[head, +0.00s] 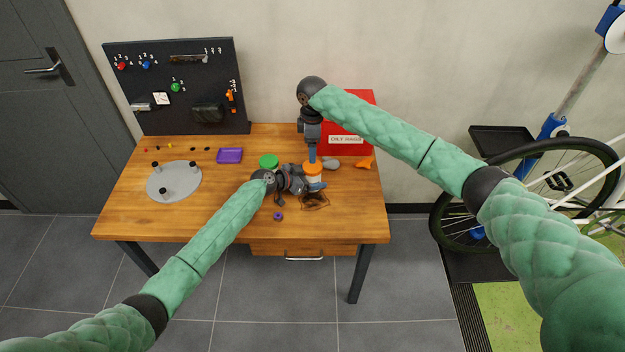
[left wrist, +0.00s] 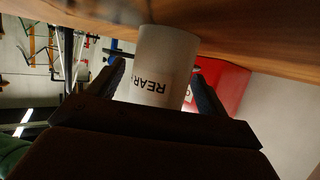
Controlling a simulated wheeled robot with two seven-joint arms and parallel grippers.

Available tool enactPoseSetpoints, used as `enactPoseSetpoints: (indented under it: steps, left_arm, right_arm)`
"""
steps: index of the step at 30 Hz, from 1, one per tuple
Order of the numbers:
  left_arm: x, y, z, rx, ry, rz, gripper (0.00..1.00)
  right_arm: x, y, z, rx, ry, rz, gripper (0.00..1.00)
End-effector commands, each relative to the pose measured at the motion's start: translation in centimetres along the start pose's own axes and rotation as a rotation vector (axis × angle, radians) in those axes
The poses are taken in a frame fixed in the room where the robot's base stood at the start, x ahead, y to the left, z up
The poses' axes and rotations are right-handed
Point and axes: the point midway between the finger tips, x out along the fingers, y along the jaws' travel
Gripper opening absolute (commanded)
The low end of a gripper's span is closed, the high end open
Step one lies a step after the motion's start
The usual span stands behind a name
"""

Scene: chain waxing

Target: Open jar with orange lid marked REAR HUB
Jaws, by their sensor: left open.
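The jar with the orange lid (head: 313,168) stands on the wooden table near its right side. In the left wrist view it is a white jar (left wrist: 163,62) with a label reading "REAR", the rest of the text being cut off; its lid is hidden there. My left gripper (head: 302,182) reaches in from the left at jar height. In the left wrist view my left gripper's fingers (left wrist: 161,85) are open, one on each side of the jar. My right gripper (head: 312,153) points down from above, its tips at the orange lid. Whether it grips the lid I cannot tell.
A green-lidded jar (head: 268,161) stands left of the jar. A red OILY RAGS box (head: 362,112) is behind it. A grey stone-like item (head: 331,163), an orange piece (head: 364,162), a purple tray (head: 229,156) and a round grey plate (head: 174,184) lie around. The front left is clear.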

Motion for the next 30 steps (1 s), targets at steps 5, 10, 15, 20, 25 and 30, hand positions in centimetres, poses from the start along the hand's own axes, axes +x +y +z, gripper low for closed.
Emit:
enactPoseSetpoints:
  steps: [5, 10, 15, 20, 25, 30]
  left_arm:
    - [0.0, 0.01, -0.01, 0.0, 0.0, 0.0, 0.75]
    - [-0.01, 0.02, -0.01, 0.0, 0.0, 0.0, 0.42]
    - [-0.01, 0.02, -0.01, 0.0, 0.0, 0.0, 0.09]
    - [-0.01, 0.02, -0.01, 0.0, 0.0, 0.0, 0.0]
    - [-0.01, 0.02, -0.01, 0.0, 0.0, 0.0, 0.0]
    - [-0.01, 0.02, -0.01, 0.0, 0.0, 0.0, 0.0]
  right_arm:
    - [0.01, 0.0, -0.01, 0.0, 0.0, 0.0, 0.79]
    - [0.0, 0.0, -0.01, 0.0, 0.0, 0.0, 0.79]
    - [0.01, -0.01, -0.01, 0.0, 0.0, 0.0, 0.79]
    - [0.0, 0.0, -0.01, 0.027, 0.0, 0.0, 0.79]
    - [0.0, 0.0, -0.03, 0.173, 0.0, 0.0, 0.79]
    - [0.0, 0.01, -0.05, 0.411, 0.0, 0.001, 0.79]
